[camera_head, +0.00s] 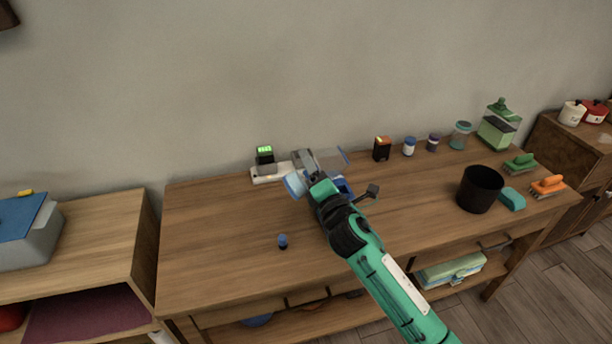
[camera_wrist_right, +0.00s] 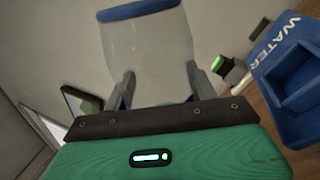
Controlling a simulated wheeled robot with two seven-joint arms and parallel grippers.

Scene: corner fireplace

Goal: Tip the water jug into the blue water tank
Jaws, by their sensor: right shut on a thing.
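My right gripper (camera_head: 314,174) is shut on the water jug (camera_wrist_right: 150,45), a clear vessel with a blue end, held between its two fingers in the right wrist view. In the head view the jug's pale blue round end (camera_head: 295,185) shows left of the gripper, and the jug looks tilted. The blue water tank (camera_head: 343,186) stands on the table just right of the gripper, mostly hidden behind it. In the wrist view the tank (camera_wrist_right: 300,80), lettered WATER, is at the right, apart from the jug. Water inside the jug cannot be made out. My left gripper is out of view.
On the wooden table (camera_head: 220,240) are a white base with a green-lit device (camera_head: 265,155), a small blue object (camera_head: 282,241), a black bin (camera_head: 480,189), brushes (camera_head: 547,186), small jars and a green container (camera_head: 499,128). The table's left front is mostly clear.

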